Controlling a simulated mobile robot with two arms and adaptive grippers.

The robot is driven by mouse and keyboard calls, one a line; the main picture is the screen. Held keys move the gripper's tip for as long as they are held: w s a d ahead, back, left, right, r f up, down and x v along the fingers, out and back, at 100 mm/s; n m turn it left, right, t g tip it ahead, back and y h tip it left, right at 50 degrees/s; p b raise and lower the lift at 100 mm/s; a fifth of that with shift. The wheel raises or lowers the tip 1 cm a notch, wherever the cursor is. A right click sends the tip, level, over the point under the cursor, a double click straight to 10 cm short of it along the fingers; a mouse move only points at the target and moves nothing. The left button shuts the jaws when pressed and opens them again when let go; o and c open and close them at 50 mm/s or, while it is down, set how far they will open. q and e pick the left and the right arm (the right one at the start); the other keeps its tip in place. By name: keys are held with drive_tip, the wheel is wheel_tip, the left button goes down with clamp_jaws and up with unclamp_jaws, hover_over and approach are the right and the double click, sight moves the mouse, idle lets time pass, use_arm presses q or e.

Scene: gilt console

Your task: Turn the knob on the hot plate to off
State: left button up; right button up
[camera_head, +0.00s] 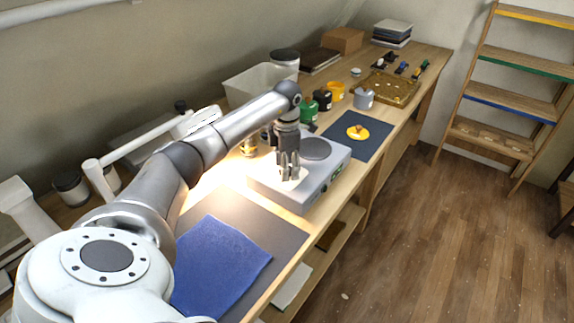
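The hot plate (262,182) is a pale, low box on the long wooden bench in the camera_head view. A round grey heating plate (316,148) shows on its top. Its front face (318,194) is towards the aisle, with small marks on it; I cannot make out the knob or its setting clearly. My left gripper (289,177) points down over the hot plate's top, left of the grey heating plate. Its fingers look close together, but whether they are open or shut is unclear, as is any contact. My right gripper is not in view.
A blue cloth (218,265) lies on a dark mat at the near end. Behind the hot plate are a pale bin (252,82) and green, black and yellow containers. A yellow disc (357,132) rests on a dark blue mat (372,148). The floor aisle is clear.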

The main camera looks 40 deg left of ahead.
use_arm(q)
drive_tip(key=c, duration=0.9)
drive_tip(key=shift+c, duration=0.2)
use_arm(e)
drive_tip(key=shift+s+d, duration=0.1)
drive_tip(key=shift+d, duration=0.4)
use_arm(q)
drive_tip(key=shift+r+n, duration=0.1)
drive_tip(key=shift+n, duration=0.2)
drive_tip(key=n, duration=0.2)
drive_tip(key=shift+n+p, duration=0.35)
drive_tip(key=shift+n, duration=0.05)
drive_tip(key=n+p, duration=0.1)
drive_tip(key=n, duration=0.3)
drive_tip(key=shift+a, duration=0.15)
drive_tip(key=n+p, duration=0.1)
drive_tip(key=n, duration=0.4)
drive_tip(key=shift+a+n, duration=0.1)
drive_tip(key=shift+n, duration=0.6)
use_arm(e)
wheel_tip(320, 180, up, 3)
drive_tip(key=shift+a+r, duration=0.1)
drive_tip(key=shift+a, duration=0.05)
use_arm(q)
drive_tip(key=shift+p, duration=0.3)
